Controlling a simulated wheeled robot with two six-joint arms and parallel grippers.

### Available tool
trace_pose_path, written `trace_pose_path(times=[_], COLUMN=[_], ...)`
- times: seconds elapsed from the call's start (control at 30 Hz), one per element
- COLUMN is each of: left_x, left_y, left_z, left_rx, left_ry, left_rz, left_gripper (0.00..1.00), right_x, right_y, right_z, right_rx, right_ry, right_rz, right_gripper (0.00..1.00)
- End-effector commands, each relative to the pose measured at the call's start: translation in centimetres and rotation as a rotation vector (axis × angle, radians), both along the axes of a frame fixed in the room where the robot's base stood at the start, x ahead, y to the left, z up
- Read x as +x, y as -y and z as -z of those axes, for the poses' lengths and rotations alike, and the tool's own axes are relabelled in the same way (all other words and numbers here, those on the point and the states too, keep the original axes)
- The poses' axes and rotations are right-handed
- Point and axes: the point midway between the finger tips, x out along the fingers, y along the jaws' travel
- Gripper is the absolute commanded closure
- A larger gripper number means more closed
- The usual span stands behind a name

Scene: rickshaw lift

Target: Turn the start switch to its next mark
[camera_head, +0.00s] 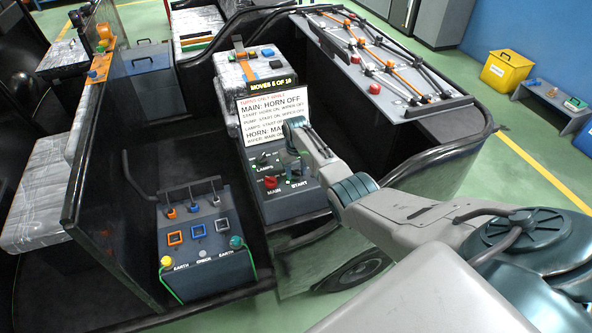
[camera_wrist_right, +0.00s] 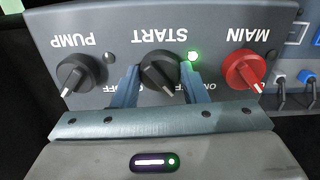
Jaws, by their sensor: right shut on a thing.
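The start switch (camera_wrist_right: 160,72) is a black knob under the upside-down word START in the right wrist view. Its white pointer mark points toward the lower right there. My right gripper (camera_wrist_right: 161,76) is shut on this knob, one blue finger on each side. A green lamp (camera_wrist_right: 193,56) glows by the right finger. In the head view my right gripper (camera_head: 295,171) reaches down to the grey switch panel (camera_head: 285,207), and the arm partly hides the panel. My left gripper is not in view.
The red main knob (camera_wrist_right: 243,69) and the black pump knob (camera_wrist_right: 81,73) flank the start switch. A printed sign (camera_head: 272,115) stands behind the panel. A lower box (camera_head: 203,240) with earth plugs is to the left. A dark partition (camera_head: 98,150) rises farther left.

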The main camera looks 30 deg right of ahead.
Motion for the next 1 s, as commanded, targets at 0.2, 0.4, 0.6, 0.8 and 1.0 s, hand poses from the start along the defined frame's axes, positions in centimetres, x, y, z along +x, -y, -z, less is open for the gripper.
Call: trace_pose_path(times=[0.2, 0.4, 0.6, 0.8, 1.0], left_x=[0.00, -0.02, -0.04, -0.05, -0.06], left_y=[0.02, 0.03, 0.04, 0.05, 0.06], left_z=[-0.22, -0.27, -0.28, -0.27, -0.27], left_rx=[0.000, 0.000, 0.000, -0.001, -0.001], left_ry=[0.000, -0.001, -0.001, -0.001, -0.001], left_rz=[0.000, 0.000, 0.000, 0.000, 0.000], left_gripper=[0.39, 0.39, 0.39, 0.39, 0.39], right_x=[0.13, 0.15, 0.16, 0.16, 0.14], right_y=[0.03, 0.03, 0.03, 0.03, 0.03], right_z=[-0.17, -0.17, -0.17, -0.18, -0.15], right_rx=[-0.001, -0.001, -0.001, -0.001, -0.001], right_ry=[0.004, 0.004, 0.005, 0.005, 0.004], right_rz=[-0.098, -0.141, -0.153, -0.153, -0.152], right_gripper=[0.84, 0.84, 0.83, 0.84, 0.39])
